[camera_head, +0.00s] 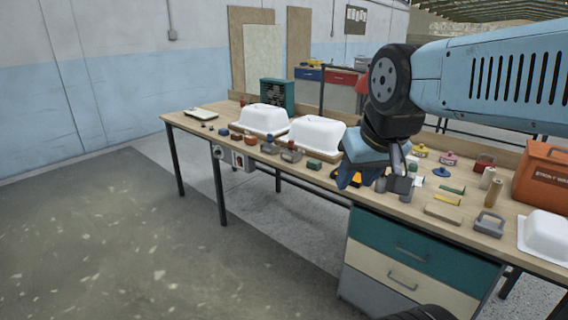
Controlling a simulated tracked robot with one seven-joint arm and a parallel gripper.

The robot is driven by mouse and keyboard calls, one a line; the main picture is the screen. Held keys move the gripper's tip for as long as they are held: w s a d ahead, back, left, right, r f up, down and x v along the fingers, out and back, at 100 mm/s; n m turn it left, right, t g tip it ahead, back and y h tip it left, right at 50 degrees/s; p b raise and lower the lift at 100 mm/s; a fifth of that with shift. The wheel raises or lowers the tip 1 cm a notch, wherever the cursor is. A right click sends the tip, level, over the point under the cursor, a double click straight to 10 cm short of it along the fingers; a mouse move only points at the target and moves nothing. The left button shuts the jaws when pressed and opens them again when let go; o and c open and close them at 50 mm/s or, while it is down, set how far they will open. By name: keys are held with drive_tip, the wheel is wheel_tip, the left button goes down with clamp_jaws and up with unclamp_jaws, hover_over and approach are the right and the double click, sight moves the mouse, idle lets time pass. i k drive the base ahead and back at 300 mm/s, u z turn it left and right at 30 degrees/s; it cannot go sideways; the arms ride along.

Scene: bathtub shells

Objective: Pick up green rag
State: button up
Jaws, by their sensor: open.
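My gripper (359,178), with light blue fingers, hangs over the front edge of the long wooden workbench (432,228), right of the middle of the view. It is open, and I see nothing held in it. I cannot clearly make out a green rag. A small flat green piece (452,188) lies on the bench to the right of my gripper; it is too small to tell whether it is cloth. A small green block (314,164) lies to the left of my gripper near the front edge. My gripper and arm hide part of the bench.
White tub shells (264,119) (316,133) stand upside down at the back left, another (545,236) at the right end. An orange toolbox (543,178) stands at the right. Several small tools and blocks crowd the bench. Drawers (415,258) sit below; the floor at left is clear.

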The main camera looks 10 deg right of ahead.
sight(315, 164)
drive_tip(key=u, duration=0.2)
drive_tip(key=i, duration=1.6)
drive_tip(key=z, duration=0.65)
drive_tip(key=k, duration=0.9)
drive_tip(key=z, duration=0.25)
drive_tip(key=i, duration=0.85)
drive_tip(key=u, duration=0.1)
